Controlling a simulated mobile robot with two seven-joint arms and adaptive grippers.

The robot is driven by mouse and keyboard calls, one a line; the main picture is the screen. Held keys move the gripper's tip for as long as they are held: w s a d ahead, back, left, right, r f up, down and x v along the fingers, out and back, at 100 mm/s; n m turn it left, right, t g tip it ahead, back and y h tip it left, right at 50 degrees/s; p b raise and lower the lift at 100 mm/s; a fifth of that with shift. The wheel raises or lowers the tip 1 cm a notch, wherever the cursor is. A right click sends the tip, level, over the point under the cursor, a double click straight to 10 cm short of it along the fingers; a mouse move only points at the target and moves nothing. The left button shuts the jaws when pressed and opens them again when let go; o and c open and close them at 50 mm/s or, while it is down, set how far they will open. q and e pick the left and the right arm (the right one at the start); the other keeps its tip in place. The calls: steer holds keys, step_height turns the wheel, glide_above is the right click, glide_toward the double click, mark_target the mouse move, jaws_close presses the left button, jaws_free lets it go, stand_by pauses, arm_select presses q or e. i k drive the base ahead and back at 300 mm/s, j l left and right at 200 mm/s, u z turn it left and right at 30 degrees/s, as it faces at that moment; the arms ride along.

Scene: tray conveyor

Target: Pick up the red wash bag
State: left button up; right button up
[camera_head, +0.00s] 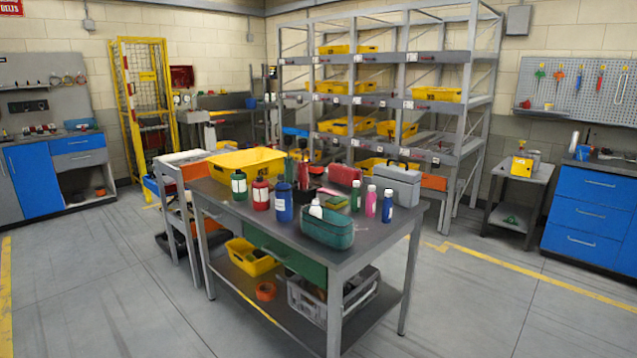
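A red wash bag (344,174) sits toward the back of the grey workbench (352,258), left of a grey case (397,186). It is small in the picture, and its lower part is partly hidden by things in front of it. A teal bag (327,231) of similar shape stands at the near edge of the bench, with a white-topped bottle at its back. Neither of my grippers is in view.
Several bottles stand on the bench, including a green one (239,186), a red one (260,194) and a blue one (283,203). A yellow tray (247,161) lies at the back left. The floor in front is clear. Shelving (473,85) stands behind.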

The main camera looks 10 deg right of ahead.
mark_target(340, 174)
steer(key=i+l+z, duration=0.35)
steer(key=l, duration=0.2)
steer(key=i+l+z, duration=0.9)
steer(key=i+z, duration=0.15)
steer(key=i, duration=0.3)
steer(key=i+z, duration=0.35)
steer(key=i, duration=1.6)
steer(key=i+u, duration=0.15)
steer(key=i, duration=0.3)
steer(key=i+l+u, duration=0.15)
steer(key=i, duration=0.35)
steer(key=i+l+u, duration=0.1)
steer(key=i, duration=0.35)
steer(key=i+u, duration=0.6)
steer(key=u, duration=0.25)
steer(key=i+l+u, duration=0.15)
steer(key=u, duration=0.25)
steer(key=i+u, duration=0.25)
steer(key=u, duration=0.25)
steer(key=i+u, duration=0.2)
steer(key=u, duration=0.25)
steer(key=i+l+u, duration=0.2)
steer(key=u, duration=0.3)
